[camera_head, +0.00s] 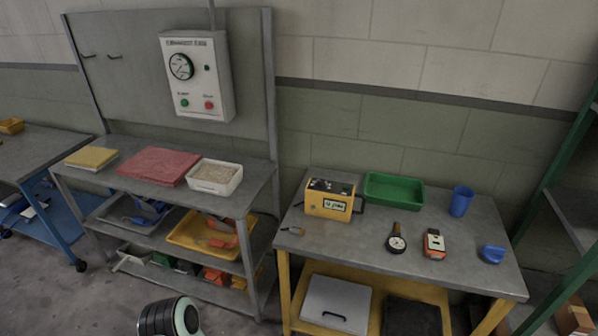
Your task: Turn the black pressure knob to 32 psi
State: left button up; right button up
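A light grey control box (199,75) hangs on the grey panel at the back left. It carries a round white gauge (181,66) with a dark rim; its reading is too small to tell. A small dark spot (207,67) sits right of the gauge; I cannot tell if it is the black pressure knob. Below are a green button (184,102) and a red button (209,105). A yellow instrument (330,199) with a small display stands on the right bench; its details are too small to read. Neither of my grippers is in view; only part of my arm shows at the bottom edge.
The left bench (120,181) below the box holds a yellow stack, a red folded cloth (158,166) and a white tray (214,188). The right bench (353,257) holds a green tray (393,174), a blue cup (461,201), a black gauge (396,242) and an orange meter (434,245).

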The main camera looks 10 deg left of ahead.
aim_at(320, 182)
jog(key=i+j, duration=0.15)
jog(key=j, duration=0.2)
jog(key=i+j+u, duration=0.15)
jog(key=j, duration=0.25)
jog(key=i+j, duration=0.15)
jog(key=j, duration=0.2)
jog(key=u, duration=0.05)
